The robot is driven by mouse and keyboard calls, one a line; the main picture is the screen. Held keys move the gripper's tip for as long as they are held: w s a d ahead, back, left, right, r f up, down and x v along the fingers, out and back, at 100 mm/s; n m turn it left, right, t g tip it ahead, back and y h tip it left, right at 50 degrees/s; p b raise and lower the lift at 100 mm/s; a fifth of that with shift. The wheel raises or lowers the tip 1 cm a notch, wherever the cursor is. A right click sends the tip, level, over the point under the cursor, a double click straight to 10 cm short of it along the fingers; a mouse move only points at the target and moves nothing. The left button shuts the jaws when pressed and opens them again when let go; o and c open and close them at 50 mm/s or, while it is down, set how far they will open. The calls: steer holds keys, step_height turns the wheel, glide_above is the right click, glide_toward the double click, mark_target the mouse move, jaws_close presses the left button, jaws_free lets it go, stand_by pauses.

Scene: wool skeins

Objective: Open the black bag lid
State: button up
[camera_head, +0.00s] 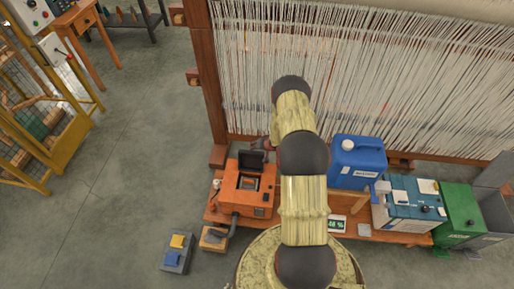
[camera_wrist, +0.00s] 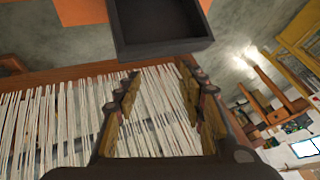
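An orange box (camera_head: 240,205) with a dark opening on top sits at the left end of the wooden bench in the head view. A black lid (camera_head: 250,159) stands raised at the back of that opening. In the wrist view the black lid (camera_wrist: 160,47) looks like a shallow tray at the top middle, with orange beside it. My gripper (camera_wrist: 160,80) is open, its two fingers apart with nothing between them. The lid lies beyond the fingertips, and I see no contact. In the head view my gripper is mostly hidden by my arm, close behind the lid.
A loom with white threads (camera_head: 400,70) rises behind.

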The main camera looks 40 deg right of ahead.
stand_by(0.4)
steer(key=v, duration=1.2)
stand_by(0.4)
